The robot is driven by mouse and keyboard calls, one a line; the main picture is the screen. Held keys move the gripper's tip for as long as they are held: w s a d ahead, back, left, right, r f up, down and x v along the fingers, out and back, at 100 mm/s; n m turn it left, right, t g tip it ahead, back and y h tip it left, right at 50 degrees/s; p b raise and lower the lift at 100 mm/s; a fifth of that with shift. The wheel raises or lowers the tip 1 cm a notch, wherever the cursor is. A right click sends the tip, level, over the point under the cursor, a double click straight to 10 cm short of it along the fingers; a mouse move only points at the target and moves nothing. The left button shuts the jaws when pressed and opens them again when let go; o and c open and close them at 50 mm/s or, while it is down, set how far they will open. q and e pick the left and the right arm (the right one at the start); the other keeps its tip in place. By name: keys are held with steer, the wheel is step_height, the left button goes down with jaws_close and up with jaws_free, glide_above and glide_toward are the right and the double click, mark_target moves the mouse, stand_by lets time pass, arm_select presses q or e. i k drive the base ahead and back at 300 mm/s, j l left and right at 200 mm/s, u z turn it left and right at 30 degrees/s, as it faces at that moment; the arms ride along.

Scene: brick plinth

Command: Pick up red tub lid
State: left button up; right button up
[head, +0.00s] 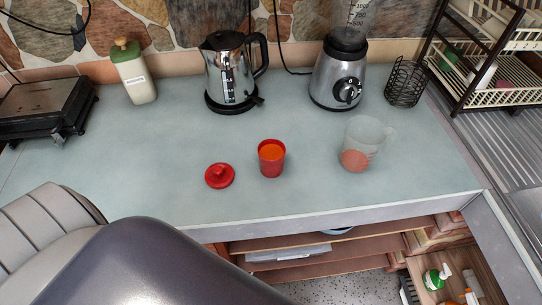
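The red tub lid (220,176) lies flat on the pale blue-green counter, with its small knob facing up. The red tub (271,166) stands upright just to the right of the lid, uncovered, with orange contents showing inside. The lid and the tub are apart. A large part of my own arm fills the lower left of the head view. Neither of my grippers can be seen.
A clear jug (362,145) with reddish contents stands right of the tub. A kettle (231,75), a blender (338,78), a wire basket (406,83), a bottle (133,72) and a grill (43,108) line the back. The counter (130,165) left of the lid is clear.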

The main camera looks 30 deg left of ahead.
mark_target(219, 175)
steer(key=k+j+u, duration=0.1)
steer(key=u, duration=1.1)
steer(key=i+j, duration=0.05)
